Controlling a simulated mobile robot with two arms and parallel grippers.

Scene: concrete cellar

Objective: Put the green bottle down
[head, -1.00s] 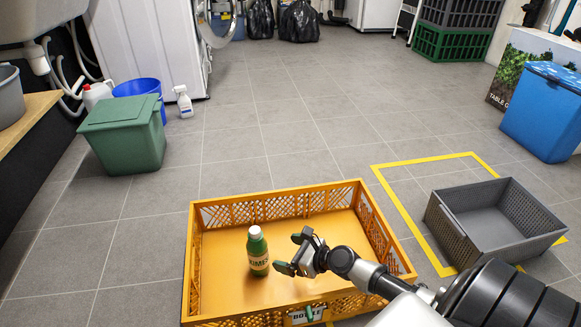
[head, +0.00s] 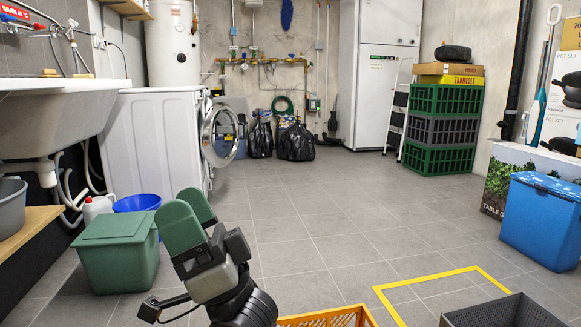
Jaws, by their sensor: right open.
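My right gripper (head: 188,214) is raised in front of the camera, left of the middle at the bottom of the head view. Its green finger pads point up, and it is open with nothing between them. Only a top corner of the orange crate (head: 335,317) shows at the bottom edge. The green bottle is out of view now; a second ago it stood upright inside the crate. My left gripper is not in view.
A green lidded bin (head: 115,255) and a blue bucket (head: 138,203) stand at the left. A grey crate (head: 500,312) is at lower right, by a yellow floor outline (head: 430,276). A blue box (head: 541,222) stands at right. The middle floor is clear.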

